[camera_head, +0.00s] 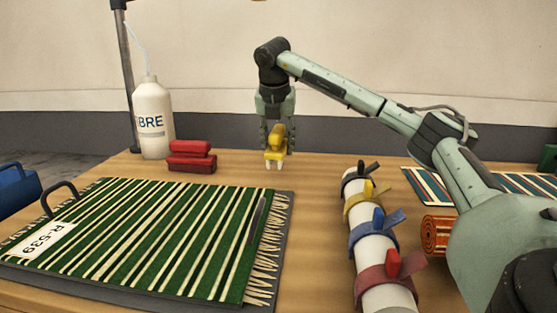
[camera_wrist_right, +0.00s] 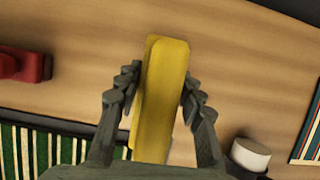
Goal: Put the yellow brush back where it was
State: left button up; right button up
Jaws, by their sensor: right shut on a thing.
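The yellow brush (camera_head: 276,140) is held in my right gripper (camera_head: 277,148), near the back of the wooden table. Pale bristles show at its lower end, and I cannot tell whether they touch the table. In the right wrist view the yellow brush (camera_wrist_right: 160,105) runs lengthwise between the two fingers of my right gripper (camera_wrist_right: 160,80). Two red brushes (camera_head: 191,163) lie stacked to the left of it; part of the red also shows in the right wrist view (camera_wrist_right: 25,65). My left gripper is out of view.
A green striped rug (camera_head: 140,235) lies front left. A white bottle (camera_head: 153,120) stands by a dark pole (camera_head: 125,70) behind it. A white tube (camera_head: 385,290) with coloured straps and a rolled orange rug (camera_head: 435,236) lie right. Bare table (camera_head: 310,200) lies between rug and tube.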

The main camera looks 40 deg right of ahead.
aim_at(276, 131)
jog(key=shift+f, duration=2.1)
jog(key=o, duration=1.2)
jog(key=shift+r, duration=0.15)
jog(key=v, duration=1.2)
